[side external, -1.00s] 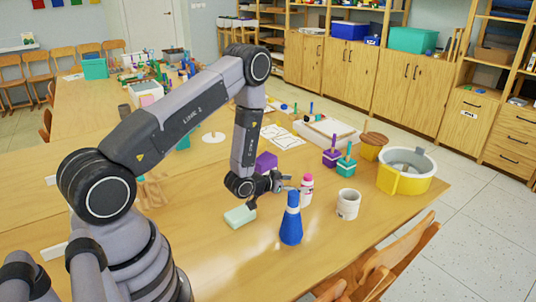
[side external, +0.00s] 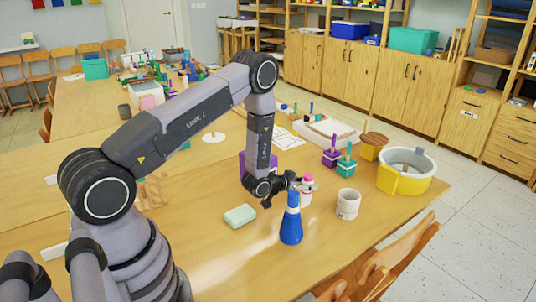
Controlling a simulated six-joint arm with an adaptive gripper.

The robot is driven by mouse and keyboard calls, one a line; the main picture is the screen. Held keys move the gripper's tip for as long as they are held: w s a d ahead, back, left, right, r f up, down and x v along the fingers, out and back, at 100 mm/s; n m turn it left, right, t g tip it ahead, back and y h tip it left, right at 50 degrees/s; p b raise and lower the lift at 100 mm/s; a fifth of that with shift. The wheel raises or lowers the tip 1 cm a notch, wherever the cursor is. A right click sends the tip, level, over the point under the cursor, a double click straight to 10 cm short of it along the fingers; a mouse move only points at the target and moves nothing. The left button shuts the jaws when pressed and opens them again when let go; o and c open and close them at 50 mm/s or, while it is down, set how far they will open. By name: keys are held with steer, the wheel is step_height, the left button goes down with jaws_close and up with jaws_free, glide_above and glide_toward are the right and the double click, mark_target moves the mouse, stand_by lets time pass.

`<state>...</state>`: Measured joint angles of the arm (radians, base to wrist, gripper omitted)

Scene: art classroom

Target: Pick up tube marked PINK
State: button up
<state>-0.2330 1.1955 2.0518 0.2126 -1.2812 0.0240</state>
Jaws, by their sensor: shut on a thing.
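The tube (side external: 306,200), pink and white with a pink cap, stands upright on the wooden table (side external: 200,260) in the side view. I cannot read its marking at this size. My gripper (side external: 304,187) reaches it from the left, level with its upper part, and is shut on it. The fingers hide part of the tube just below the cap. I cannot tell whether its base is off the table.
A blue bottle (side external: 291,226) stands close in front of the tube. A white cup (side external: 348,204) is to the right, and a pale green block (side external: 240,216) lies to the left. A yellow-and-white tub (side external: 404,180) stands farther right. The table front is clear.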

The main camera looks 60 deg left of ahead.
jaws_close()
steer(key=shift+r, duration=0.1)
